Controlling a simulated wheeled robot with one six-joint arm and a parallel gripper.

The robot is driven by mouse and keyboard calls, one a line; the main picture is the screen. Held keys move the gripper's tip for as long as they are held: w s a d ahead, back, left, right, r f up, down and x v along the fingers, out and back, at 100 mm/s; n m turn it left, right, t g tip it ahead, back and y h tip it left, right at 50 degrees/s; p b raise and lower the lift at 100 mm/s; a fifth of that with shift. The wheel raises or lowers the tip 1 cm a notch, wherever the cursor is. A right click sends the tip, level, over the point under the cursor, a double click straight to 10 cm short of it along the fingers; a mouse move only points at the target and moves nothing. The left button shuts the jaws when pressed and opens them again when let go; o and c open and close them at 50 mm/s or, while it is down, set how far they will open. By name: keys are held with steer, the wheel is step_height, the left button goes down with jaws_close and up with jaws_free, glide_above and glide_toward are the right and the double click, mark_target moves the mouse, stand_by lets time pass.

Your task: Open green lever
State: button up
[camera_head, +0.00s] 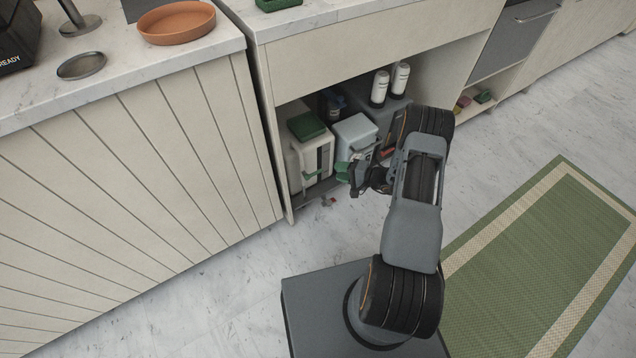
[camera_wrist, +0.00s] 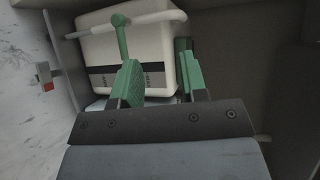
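A white box (camera_head: 322,157) with a green lid and a dark stripe stands in the open cabinet under the counter. The green lever (camera_head: 312,175) is low on its front. In the wrist view, the white box (camera_wrist: 135,52) shows ahead of my gripper, with the green lever (camera_wrist: 121,36) at its upper left, joined to a pale bar. My gripper (camera_wrist: 158,75) has green fingers set apart, with nothing visible between them. The left finger appears close below the lever in the picture; I cannot tell whether they touch. In the head view, my gripper (camera_head: 348,172) is right of the lever.
A light grey box (camera_head: 355,134) stands right of the white box, close to my gripper. Two white bottles (camera_head: 389,84) stand behind. The cabinet's left side panel is near the white box. A small red and grey piece (camera_head: 328,201) is at the cabinet's front edge.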

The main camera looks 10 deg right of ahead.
mark_target(318, 171)
step_height(318, 171, down, 8)
steer(key=d+m+t+h+b, duration=0.2)
steer(key=shift+t, duration=0.3)
steer(key=shift+f+b+x, duration=0.2)
steer(key=shift+b+x, duration=1.8)
steer(key=shift+x, duration=4.55)
steer(key=shift+s, duration=0.1)
jaws_close()
